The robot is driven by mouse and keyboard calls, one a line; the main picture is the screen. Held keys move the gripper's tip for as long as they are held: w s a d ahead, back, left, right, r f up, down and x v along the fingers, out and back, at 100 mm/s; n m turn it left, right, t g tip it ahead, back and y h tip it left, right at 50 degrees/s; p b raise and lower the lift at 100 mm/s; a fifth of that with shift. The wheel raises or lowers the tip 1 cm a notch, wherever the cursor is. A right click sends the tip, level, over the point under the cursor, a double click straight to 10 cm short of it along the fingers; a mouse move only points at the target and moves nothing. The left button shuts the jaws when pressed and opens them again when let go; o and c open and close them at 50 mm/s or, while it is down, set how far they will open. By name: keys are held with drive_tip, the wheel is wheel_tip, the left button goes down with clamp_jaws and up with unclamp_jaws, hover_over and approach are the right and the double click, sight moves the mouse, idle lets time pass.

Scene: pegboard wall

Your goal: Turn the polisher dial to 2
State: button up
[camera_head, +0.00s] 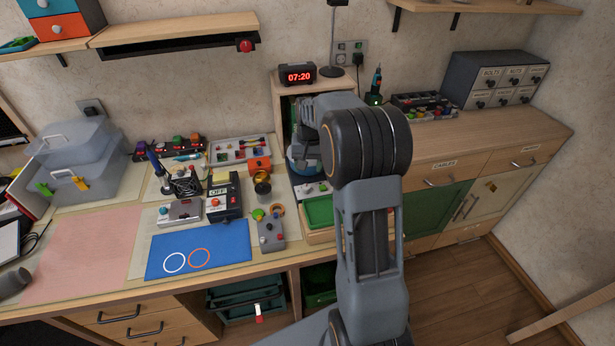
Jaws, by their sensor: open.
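I cannot make out a dial marked with numbers, so I cannot tell its setting. A grey and blue rounded body (302,160) shows just left of my arm, partly hidden; I cannot tell for sure what it is. Below it is a pale control box (311,188) with small knobs, too small to read. A grey box with knobs (270,233) stands to the right of the blue mat, and a black and yellow unit marked OFF (222,196) stands behind that mat. My arm rises in front of the bench and hides part of this area. I cannot make out my gripper's fingers.
The blue mat (225,254) with two rings and the pink mat (85,255) lie on the bench. A grey box with a red button (180,213), a soldering iron (156,167) and a parts tray (240,149) crowd the middle. The right worktop (480,140) has free room.

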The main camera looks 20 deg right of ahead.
drive_tip(key=shift+d+r, duration=0.1)
drive_tip(key=shift+r, duration=2.25)
